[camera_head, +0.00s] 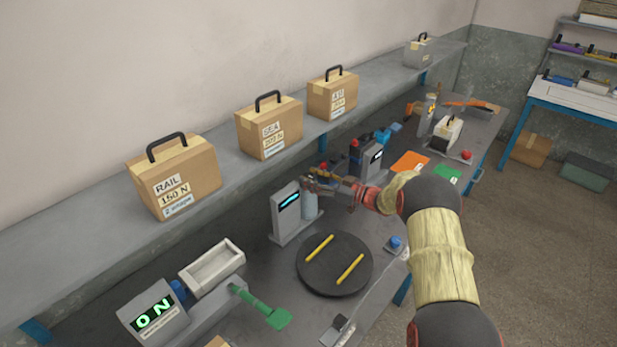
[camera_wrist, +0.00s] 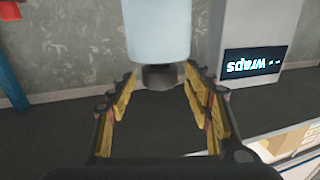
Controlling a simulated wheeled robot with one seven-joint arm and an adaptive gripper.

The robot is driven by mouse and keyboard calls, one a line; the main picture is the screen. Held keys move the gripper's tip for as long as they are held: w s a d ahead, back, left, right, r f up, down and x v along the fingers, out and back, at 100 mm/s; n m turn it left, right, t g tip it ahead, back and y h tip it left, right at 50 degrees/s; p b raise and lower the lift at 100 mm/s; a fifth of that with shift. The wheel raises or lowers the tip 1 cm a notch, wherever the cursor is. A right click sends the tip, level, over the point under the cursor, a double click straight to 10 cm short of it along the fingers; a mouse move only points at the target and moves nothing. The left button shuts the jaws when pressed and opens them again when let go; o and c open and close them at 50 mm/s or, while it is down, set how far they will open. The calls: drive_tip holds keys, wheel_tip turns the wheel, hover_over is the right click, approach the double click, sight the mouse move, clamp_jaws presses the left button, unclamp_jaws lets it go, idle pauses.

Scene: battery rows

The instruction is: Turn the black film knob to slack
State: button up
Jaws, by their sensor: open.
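The pale film roll (camera_head: 309,206) stands upright beside the grey wrapper column (camera_head: 286,212) with a lit display. In the wrist view, the roll (camera_wrist: 158,28) is at the top centre. The black film knob (camera_wrist: 159,78) is on the roll's end, below it in that picture. My gripper (camera_head: 316,184) is at the top of the roll in the head view. In the wrist view its open fingers (camera_wrist: 160,88) flank the knob on both sides, with gaps visible. The column display (camera_wrist: 253,63) reads "wraps --" upside down. The knob is too small to make out in the head view.
A dark turntable (camera_head: 312,282) with two yellow bars lies in front of the column. A readout (camera_head: 155,318) shows "0 N" beside a green handle (camera_head: 265,308). Labelled cartons (camera_head: 180,178) stand on the shelf (camera_head: 75,248) behind. A blue button (camera_head: 395,243) is at the bench's front edge.

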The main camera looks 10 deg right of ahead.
drive_tip(key=v, duration=1)
drive_tip(key=shift+s+d, duration=0.25)
drive_tip(key=shift+d, duration=0.05)
